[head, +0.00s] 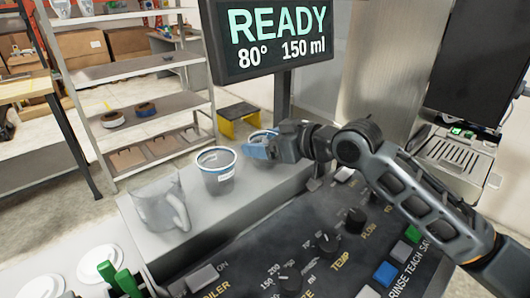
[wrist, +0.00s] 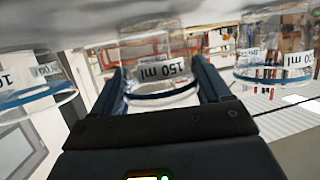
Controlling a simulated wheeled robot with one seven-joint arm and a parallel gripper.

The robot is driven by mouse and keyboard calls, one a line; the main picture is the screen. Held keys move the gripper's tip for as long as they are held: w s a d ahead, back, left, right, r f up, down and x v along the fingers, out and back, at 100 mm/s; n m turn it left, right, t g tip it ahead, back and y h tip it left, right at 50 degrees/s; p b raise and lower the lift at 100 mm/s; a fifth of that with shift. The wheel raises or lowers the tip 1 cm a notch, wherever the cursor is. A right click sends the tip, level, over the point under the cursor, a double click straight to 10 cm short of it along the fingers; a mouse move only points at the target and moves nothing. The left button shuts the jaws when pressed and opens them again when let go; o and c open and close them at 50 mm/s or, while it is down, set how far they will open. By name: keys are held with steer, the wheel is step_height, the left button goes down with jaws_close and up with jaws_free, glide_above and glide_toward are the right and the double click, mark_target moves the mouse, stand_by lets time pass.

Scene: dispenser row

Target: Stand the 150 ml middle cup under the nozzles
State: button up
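The 150 ml cup (wrist: 160,70) is clear with a blue rim band and stands between my fingers in the wrist view, where its label is upside down. In the head view it shows only partly, as a blue-rimmed cup (head: 262,134) behind my gripper (head: 256,150). In the wrist view my gripper (wrist: 160,80) is open, one finger on each side of this cup; any contact is hard to tell. It stands level with its neighbours. One neighbouring cup (head: 217,176) stands to the left in the head view. The nozzles are not seen.
A clear jug (head: 160,207) stands left of the cups on the grey counter (head: 245,212). The control panel (head: 330,250) lies in front. A screen (head: 270,36) reads READY, 80°, 150 ml. Cups flank mine left (wrist: 30,85) and right (wrist: 275,62) in the wrist view.

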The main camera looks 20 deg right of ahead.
steer(key=shift+f, duration=0.1)
steer(key=c, duration=0.5)
